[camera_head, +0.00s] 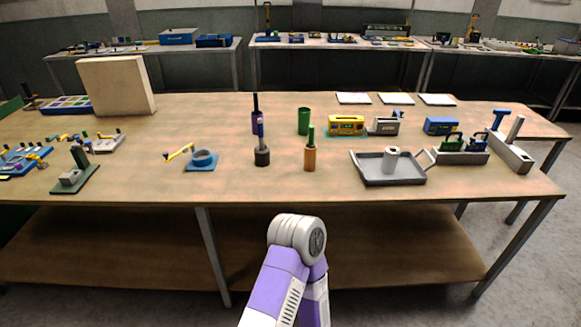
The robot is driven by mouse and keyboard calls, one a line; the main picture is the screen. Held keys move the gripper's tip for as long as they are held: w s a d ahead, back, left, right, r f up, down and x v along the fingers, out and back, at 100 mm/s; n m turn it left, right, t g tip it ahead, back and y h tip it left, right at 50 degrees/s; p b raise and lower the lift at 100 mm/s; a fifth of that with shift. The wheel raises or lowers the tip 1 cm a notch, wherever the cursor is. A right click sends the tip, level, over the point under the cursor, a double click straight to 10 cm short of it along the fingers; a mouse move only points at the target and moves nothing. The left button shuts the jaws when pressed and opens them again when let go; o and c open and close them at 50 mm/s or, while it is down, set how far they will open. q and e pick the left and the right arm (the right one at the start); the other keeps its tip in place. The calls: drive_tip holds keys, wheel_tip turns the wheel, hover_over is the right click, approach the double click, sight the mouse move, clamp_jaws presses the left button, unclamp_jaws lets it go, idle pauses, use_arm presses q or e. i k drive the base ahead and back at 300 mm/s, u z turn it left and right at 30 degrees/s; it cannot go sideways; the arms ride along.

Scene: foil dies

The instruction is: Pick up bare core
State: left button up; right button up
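A short pale grey cylinder (391,158), which looks most like a bare core, stands upright in a shallow grey tray (402,182) right of the middle of the workbench. I cannot tell for certain that it is the core. One purple and white arm of mine shows at the bottom centre, below the bench edge. Neither gripper is in view.
A beige upright block (117,86) stands at the back left. A blue ring holder (202,160) and a green-based fixture (75,175) are at the left. A yellow device (346,125) stands behind the tray. The front middle of the bench is clear.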

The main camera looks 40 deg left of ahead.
sight(310, 157)
drive_tip(key=u, duration=1.65)
